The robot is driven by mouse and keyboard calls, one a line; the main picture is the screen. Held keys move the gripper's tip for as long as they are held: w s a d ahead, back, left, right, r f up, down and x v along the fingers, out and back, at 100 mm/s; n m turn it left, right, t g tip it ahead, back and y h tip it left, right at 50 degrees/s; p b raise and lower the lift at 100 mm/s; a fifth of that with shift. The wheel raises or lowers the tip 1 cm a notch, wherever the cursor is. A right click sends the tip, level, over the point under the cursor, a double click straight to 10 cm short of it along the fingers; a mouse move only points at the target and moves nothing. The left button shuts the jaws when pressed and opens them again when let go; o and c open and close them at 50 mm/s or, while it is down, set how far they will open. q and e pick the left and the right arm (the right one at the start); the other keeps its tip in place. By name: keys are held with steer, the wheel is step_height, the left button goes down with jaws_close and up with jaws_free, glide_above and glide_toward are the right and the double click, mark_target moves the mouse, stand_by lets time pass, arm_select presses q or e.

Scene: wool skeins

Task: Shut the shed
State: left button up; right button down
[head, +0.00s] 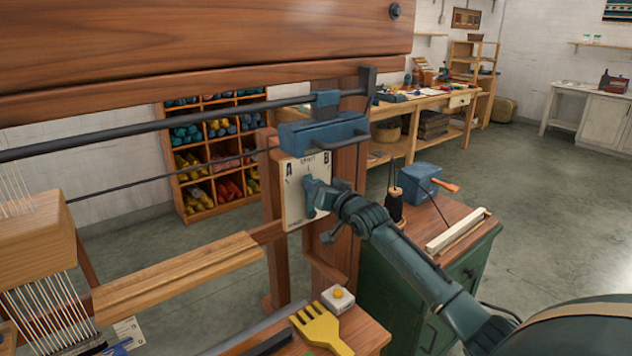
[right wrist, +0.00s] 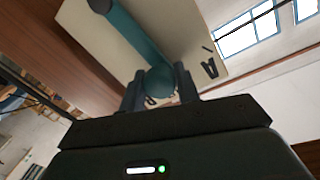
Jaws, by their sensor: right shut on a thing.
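A cream plate (head: 293,208) marked A on the left, B on the right and a small word between them is mounted on the loom's wooden post. A teal lever with a round knob crosses this plate and shows clearly in the right wrist view (right wrist: 136,45). My right gripper (head: 324,197) is at the plate, its two fingers shut around the lever's knob. In the right wrist view, the letter A lies beside the knob and another letter is partly hidden by the fingers. White warp threads (head: 50,308) run at the far left. My left gripper is out of view.
A wooden beam (head: 200,45) and a dark rod cross above. A yellow comb (head: 322,328) and a white block with a yellow button (head: 338,298) lie on a wooden ledge below. A green cabinet (head: 430,285) stands right of the post. Open floor lies beyond.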

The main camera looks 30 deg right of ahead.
steer(key=shift+d+m, duration=0.3)
steer(key=c, duration=1)
jaws_free()
steer(key=s, duration=0.8)
steer(key=s+b, duration=0.1)
steer(key=s, duration=0.4)
steer(key=shift+a+r, duration=0.15)
steer(key=shift+r, duration=0.25)
